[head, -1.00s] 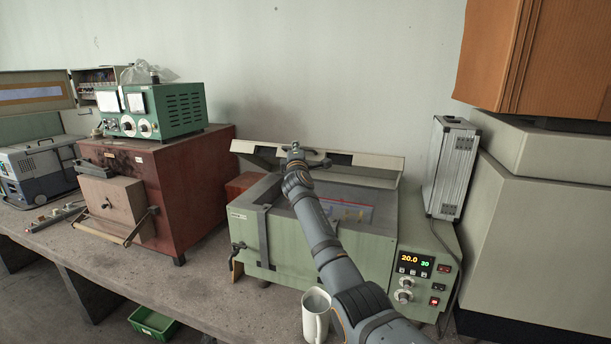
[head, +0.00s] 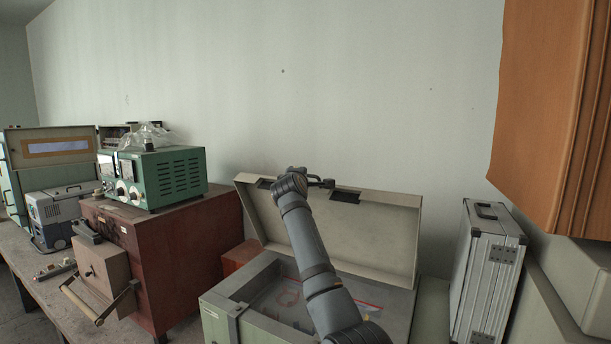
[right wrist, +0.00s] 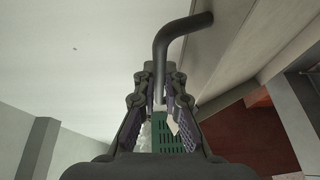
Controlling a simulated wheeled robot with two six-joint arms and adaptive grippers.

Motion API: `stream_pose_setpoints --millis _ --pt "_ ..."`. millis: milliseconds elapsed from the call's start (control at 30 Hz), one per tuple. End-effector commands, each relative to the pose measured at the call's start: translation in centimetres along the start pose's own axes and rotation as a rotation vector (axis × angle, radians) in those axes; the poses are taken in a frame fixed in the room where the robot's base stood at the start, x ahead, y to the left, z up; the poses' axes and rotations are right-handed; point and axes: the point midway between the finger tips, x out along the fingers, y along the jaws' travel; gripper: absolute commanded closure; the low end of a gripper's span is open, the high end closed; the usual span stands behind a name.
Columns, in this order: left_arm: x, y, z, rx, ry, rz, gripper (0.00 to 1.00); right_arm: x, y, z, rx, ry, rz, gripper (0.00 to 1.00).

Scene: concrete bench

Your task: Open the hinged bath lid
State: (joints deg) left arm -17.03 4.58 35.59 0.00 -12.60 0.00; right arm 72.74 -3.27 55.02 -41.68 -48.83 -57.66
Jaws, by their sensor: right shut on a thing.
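The bath lid (head: 365,235) is a pale beige hinged panel at the back of the green bath (head: 215,318). It stands raised and steeply tilted, and the bath's grey opening shows below it. A dark handle (head: 322,183) sits at the lid's upper edge. My right gripper (head: 300,178) is at this handle, partly hidden by its own wrist. In the right wrist view, its fingers (right wrist: 159,75) are closed on the dark bent handle bar (right wrist: 180,27), with the lid's pale surface (right wrist: 225,50) beside it. My left gripper is not in view.
A red-brown box (head: 180,250) with a green instrument (head: 165,178) on top stands left of the bath. A silver case (head: 485,275) stands close at the right. An orange-brown box (head: 550,110) juts in at upper right. The wall is behind the lid.

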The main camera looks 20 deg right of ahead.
Motion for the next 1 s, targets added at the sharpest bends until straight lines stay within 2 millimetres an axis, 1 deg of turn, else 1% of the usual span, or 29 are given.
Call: stream_pose_setpoints --millis 100,500,533,600,867,1000 --pt "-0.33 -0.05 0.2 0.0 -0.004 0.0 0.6 -0.1 -0.09 0.0 0.0 -0.004 -0.016 1.0" --pt "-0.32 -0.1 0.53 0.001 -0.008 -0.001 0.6 -0.15 -0.15 -0.01 0.002 -0.004 -0.02 1.0" --pt "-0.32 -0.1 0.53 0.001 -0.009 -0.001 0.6 -0.15 -0.14 -0.01 0.002 -0.004 -0.02 0.89" --pt "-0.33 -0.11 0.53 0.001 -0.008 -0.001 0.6 -0.15 -0.12 -0.02 0.002 -0.004 -0.019 0.8" --pt "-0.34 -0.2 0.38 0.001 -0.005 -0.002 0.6 -0.21 0.0 -0.08 0.004 -0.002 -0.017 0.8" --pt "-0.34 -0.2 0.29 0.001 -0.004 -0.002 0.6 -0.97 -0.03 -0.19 0.005 -0.001 -0.017 0.8"
